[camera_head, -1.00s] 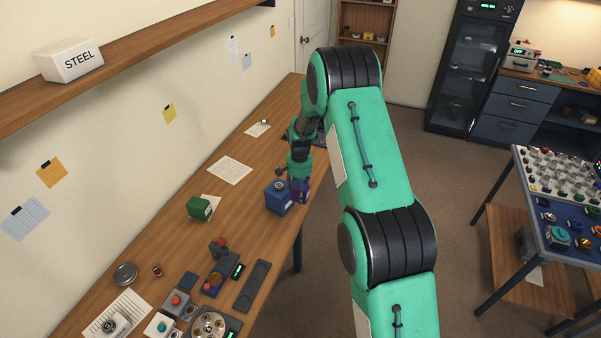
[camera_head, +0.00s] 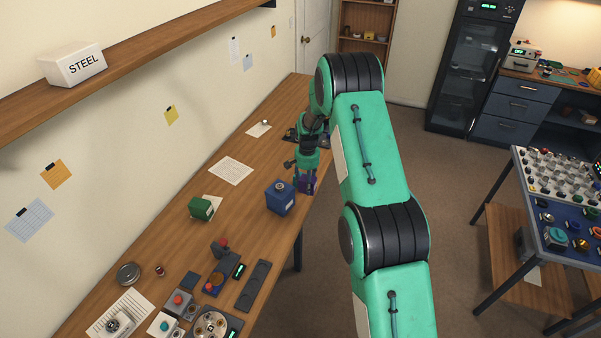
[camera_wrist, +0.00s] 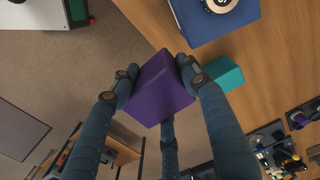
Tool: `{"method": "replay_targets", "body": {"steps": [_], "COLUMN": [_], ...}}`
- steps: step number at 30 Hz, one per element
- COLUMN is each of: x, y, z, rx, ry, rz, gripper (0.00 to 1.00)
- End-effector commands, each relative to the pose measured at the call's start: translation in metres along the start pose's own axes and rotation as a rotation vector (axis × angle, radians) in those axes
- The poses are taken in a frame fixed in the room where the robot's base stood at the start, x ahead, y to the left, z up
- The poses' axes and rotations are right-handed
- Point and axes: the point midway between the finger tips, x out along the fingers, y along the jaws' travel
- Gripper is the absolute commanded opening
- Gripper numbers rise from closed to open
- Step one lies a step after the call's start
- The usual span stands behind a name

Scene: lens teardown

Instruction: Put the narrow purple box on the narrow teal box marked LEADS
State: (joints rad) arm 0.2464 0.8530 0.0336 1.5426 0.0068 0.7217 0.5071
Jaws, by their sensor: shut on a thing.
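A small teal box (camera_wrist: 224,73) lies on the bench beside the blue box in the wrist view, just right of the purple box in that picture. No LEADS marking is readable on it. In the head view I cannot make out the teal box; my gripper and the blue box may hide it.
A blue box (camera_head: 280,199) with a round dial on top stands close to my gripper; it also shows in the wrist view (camera_wrist: 205,22). A green box (camera_head: 201,208) sits further left. Several devices crowd the near bench. The bench edge and open floor lie to the right.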

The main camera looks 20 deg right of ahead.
Motion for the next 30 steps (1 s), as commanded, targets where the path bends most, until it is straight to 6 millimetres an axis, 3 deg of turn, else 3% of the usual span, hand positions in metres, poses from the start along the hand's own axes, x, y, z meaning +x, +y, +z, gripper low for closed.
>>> {"method": "replay_targets", "body": {"steps": [30], "x": [0.01], "y": [-0.06], "z": [-0.103], "rx": [0.0], "ry": [0.001], "rz": [-0.001], "gripper": [0.17]}}
